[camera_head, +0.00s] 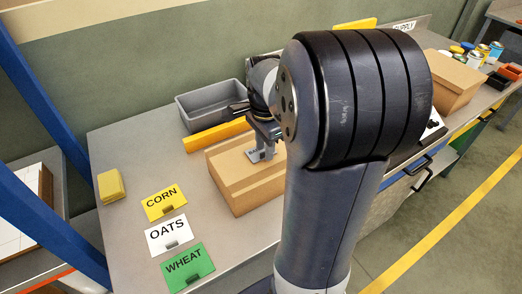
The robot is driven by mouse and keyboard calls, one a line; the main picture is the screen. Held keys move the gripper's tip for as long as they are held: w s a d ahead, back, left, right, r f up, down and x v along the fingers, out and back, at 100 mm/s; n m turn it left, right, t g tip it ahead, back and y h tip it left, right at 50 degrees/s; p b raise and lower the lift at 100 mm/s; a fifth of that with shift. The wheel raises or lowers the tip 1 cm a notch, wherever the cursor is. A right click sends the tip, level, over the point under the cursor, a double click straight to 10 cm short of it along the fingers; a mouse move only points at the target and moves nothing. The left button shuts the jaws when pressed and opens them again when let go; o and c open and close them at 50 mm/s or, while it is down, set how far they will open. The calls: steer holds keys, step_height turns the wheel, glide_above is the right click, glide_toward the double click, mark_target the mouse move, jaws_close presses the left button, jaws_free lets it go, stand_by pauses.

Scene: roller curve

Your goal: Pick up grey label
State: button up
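I cannot make out a clearly grey label; my arm hides much of the middle of the table. Three label cards lie in a column on the table's left part: a yellow CORN card (164,202), a white OATS card (169,235) and a green WHEAT card (187,266). Each has a small grey tab.
A grey open bin (208,100) stands behind the box, with a yellow bar (216,134) in front of it. A yellow block (110,186) lies at the left edge. Another cardboard box (450,84) and several cans (476,57) stand at right. Blue posts rise at left.

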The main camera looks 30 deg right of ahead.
steer(key=shift+s+f, duration=0.1)
steer(key=shift+f, duration=0.15)
steer(key=shift+c, duration=0.3)
jaws_close()
step_height(320, 180, up, 15)
steer(key=p, duration=0.4)
steer(key=shift+p, duration=0.35)
stand_by(0.3)
